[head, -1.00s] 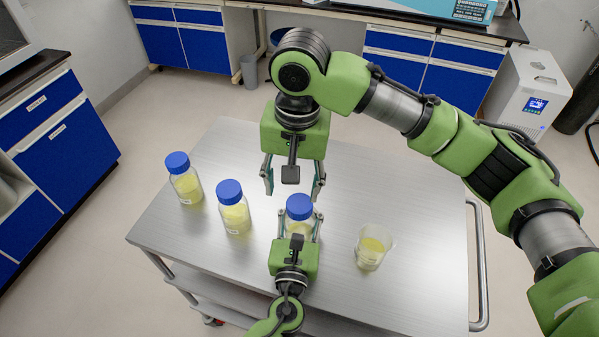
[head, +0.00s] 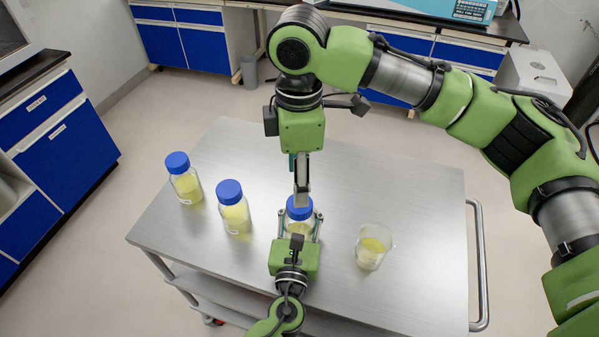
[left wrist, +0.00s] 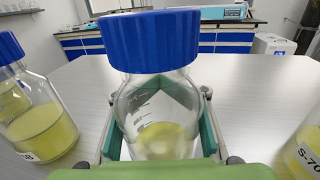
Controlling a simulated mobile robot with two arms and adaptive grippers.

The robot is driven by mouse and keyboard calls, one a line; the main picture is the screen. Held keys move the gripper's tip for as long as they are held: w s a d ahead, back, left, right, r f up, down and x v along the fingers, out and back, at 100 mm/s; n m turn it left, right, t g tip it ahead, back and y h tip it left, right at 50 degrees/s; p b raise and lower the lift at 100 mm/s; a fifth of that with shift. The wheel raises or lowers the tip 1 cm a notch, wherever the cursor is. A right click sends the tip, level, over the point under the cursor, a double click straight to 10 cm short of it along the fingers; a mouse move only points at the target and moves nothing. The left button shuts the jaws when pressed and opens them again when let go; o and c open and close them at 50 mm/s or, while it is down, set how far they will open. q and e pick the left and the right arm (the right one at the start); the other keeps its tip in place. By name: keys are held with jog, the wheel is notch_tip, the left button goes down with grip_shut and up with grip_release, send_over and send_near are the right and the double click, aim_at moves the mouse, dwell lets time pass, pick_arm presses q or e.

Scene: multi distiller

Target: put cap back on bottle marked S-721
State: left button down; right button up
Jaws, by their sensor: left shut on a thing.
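A clear bottle (head: 299,229) with pale yellow liquid stands near the cart's front edge, with a blue cap (head: 299,207) on its top. In the left wrist view the cap (left wrist: 152,40) covers the bottle's mouth; whether it is screwed tight cannot be told. My left gripper (head: 298,226) is shut around the bottle's body; its fingers show on both sides of the bottle (left wrist: 157,115). My right gripper (head: 302,200) points down at the cap from above, seen edge-on, so its finger gap is hidden. No label is readable on the held bottle.
Two more blue-capped bottles with yellow liquid, a near one (head: 235,212) and a far one (head: 185,184), stand to the left. A beaker (head: 372,250) of yellow liquid stands to the right. The metal cart top (head: 410,190) is clear at the back and right.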

aim_at(299, 222)
jog(key=n, duration=0.4)
jog(key=shift+d+r, duration=0.15)
jog(key=shift+r, duration=0.1)
jog(key=shift+f, duration=4)
jog(key=shift+c, duration=0.4)
jog(key=c, duration=1.1)
jog(key=shift+m, duration=0.9)
jog(key=o, duration=1.3)
